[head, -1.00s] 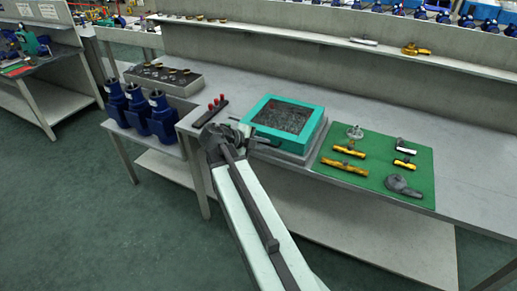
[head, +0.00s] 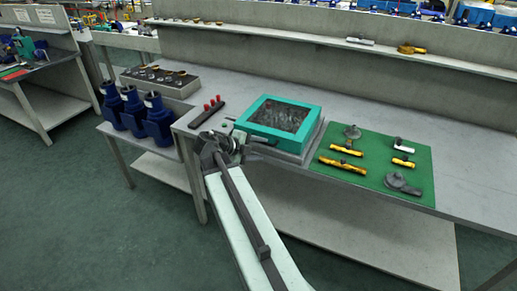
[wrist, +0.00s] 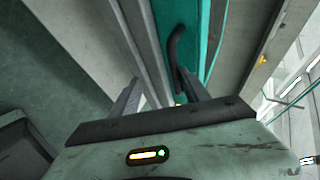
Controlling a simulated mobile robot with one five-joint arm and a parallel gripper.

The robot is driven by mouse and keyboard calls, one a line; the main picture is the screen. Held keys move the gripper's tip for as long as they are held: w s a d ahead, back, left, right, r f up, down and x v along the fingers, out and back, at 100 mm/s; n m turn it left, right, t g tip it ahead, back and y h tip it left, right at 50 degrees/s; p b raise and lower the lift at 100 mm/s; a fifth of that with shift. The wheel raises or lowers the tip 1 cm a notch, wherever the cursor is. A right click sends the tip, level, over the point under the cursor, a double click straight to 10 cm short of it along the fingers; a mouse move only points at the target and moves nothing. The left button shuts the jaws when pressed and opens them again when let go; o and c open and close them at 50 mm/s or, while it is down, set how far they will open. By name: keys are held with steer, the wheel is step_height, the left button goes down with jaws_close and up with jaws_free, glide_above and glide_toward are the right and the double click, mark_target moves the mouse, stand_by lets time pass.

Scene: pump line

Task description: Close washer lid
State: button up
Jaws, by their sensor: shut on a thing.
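The washer (head: 270,138) sits on the workbench, with a teal-framed lid (head: 312,115) around a dark window. The lid looks lowered over the box; I cannot tell whether it is fully seated. My gripper (head: 241,141) is at the washer's front left corner. In the wrist view, the teal lid edge (wrist: 184,22) runs down between my fingers, with a dark curved handle (wrist: 174,50) on it. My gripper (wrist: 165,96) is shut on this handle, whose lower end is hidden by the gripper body.
A green mat (head: 362,178) with several brass and grey parts lies right of the washer. A dark rack with red-topped pieces (head: 207,112) is at its left. Blue pumps (head: 157,120) stand on the lower left table. A shelf (head: 320,38) runs behind.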

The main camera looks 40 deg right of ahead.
steer(key=shift+a+f, duration=0.1)
steer(key=shift+a, duration=0.05)
steer(key=p+v, duration=0.4)
steer(key=v, duration=0.3)
steer(key=shift+a+r, duration=0.25)
